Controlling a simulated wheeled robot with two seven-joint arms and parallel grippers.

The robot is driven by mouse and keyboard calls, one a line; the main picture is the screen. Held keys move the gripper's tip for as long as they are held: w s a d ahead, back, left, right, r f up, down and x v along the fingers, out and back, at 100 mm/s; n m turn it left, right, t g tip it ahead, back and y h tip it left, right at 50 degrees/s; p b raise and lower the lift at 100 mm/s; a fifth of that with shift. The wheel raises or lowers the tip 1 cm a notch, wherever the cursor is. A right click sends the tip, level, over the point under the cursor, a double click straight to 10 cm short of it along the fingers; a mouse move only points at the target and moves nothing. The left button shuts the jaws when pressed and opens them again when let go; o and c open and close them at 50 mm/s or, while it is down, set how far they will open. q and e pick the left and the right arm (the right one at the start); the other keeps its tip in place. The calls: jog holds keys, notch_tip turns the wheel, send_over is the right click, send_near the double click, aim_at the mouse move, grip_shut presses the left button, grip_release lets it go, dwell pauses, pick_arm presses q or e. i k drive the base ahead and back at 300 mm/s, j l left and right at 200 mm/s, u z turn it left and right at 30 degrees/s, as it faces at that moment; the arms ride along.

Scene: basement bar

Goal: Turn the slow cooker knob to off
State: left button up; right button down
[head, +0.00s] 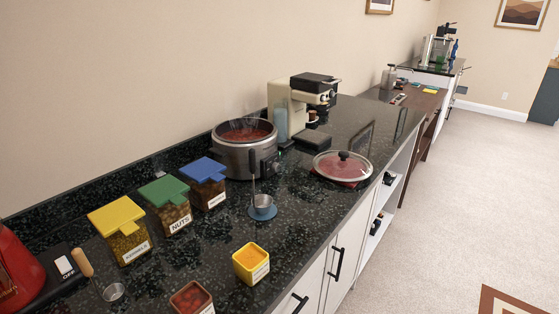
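The slow cooker (243,158) stands on the dark stone counter against the wall, in the middle of the head view. It is round and grey, open on top, with reddish food inside and steam rising. A dark control knob (270,165) seems to sit on its front right side; its setting is too small to read. The glass lid (342,167) with a black handle lies apart on the counter to the right. Neither of my grippers shows in the head view.
Lidded jars (164,205) with yellow, green and blue tops stand left of the cooker. A ladle (262,205) rests on a small blue coaster in front. A coffee machine (290,105) stands behind. Open carpet (445,220) lies to the right of the counter.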

aim_at(275, 167)
jog(key=i+l+u, duration=0.15)
jog(key=l, duration=0.3)
jog(key=i+l+u, duration=0.2)
jog(key=l, duration=0.25)
jog(key=i+l+u, duration=0.15)
jog(key=i+l, duration=0.15)
jog(key=l, duration=0.25)
jog(key=i+l+u, duration=0.2)
jog(key=l, duration=0.3)
jog(key=i+l+u, duration=0.15)
jog(key=l, duration=0.35)
jog(key=l+u, duration=0.2)
jog(key=l, duration=0.35)
jog(key=i+l+u, duration=0.15)
jog(key=l, duration=0.45)
jog(key=k, duration=0.05)
